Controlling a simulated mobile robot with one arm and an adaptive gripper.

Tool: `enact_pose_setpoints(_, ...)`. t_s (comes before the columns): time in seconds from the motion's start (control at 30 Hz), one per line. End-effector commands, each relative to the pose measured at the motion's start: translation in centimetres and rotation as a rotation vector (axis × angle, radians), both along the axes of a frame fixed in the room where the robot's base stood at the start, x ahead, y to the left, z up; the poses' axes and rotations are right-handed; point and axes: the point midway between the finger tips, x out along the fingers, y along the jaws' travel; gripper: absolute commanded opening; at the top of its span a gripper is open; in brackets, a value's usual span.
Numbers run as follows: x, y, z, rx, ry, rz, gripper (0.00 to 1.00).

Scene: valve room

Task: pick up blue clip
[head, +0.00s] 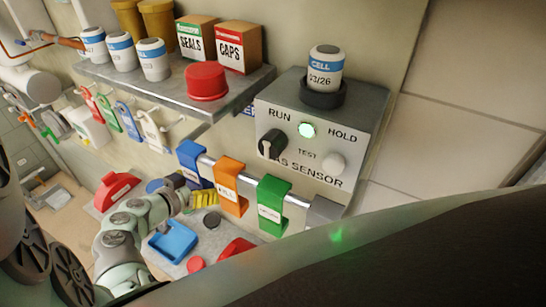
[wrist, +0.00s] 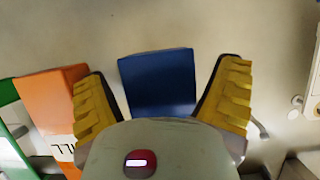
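The blue clip (head: 190,156) hangs on the left end of a grey bar that sticks out from the sensor box. In the wrist view the blue clip (wrist: 158,80) sits between the two yellow-padded fingers, with gaps on both sides. My gripper (wrist: 160,78) is open and holds nothing. In the head view my gripper (head: 194,190) is at the lower part of the blue clip, and its fingers are partly hidden. I cannot tell how far they reach around the clip.
An orange clip (head: 230,183) and a green clip (head: 271,204) hang on the same bar to the right. The sensor box (head: 350,115) stands behind. A shelf (head: 150,88) holds cells, boxes and a red cap. Below are a blue tray (head: 173,243) and red items.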

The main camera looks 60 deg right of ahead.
Motion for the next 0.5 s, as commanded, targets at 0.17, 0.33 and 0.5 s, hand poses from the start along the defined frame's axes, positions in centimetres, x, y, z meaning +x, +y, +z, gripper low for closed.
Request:
enact_pose_setpoints(0.17,-0.02,-0.02,0.01,0.0,0.0,-0.001,0.69)
enact_pose_setpoints(0.33,0.01,0.0,0.02,0.0,0.0,0.0,0.52)
enact_pose_setpoints(0.5,0.04,0.02,0.03,0.0,0.001,0.001,0.34)
